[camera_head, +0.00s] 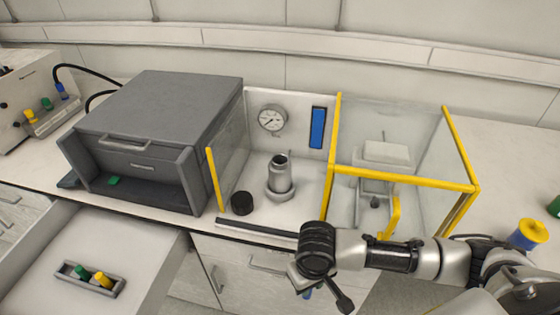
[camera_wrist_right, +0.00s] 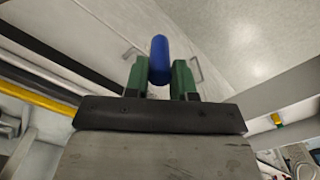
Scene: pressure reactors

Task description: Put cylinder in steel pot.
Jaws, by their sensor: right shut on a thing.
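My right gripper (camera_head: 318,287) is shut on a blue cylinder (camera_head: 307,294), held in front of the bench edge. In the right wrist view, the blue cylinder (camera_wrist_right: 160,60) stands between the two green-padded fingers of the gripper (camera_wrist_right: 159,82). The steel pot (camera_head: 281,180) stands upright inside the bay with the open front, above and left of my right gripper, and its top looks open. A black round cap (camera_head: 242,203) lies on the floor of the bay, left of the pot. My left gripper is not in view.
A yellow-framed clear shield (camera_head: 400,180) stands right of the pot. A grey box (camera_head: 150,135) stands to its left. A dark bar (camera_head: 257,229) runs along the bay's front edge. An open drawer (camera_head: 150,235) holds a tray with green and yellow cylinders (camera_head: 103,280).

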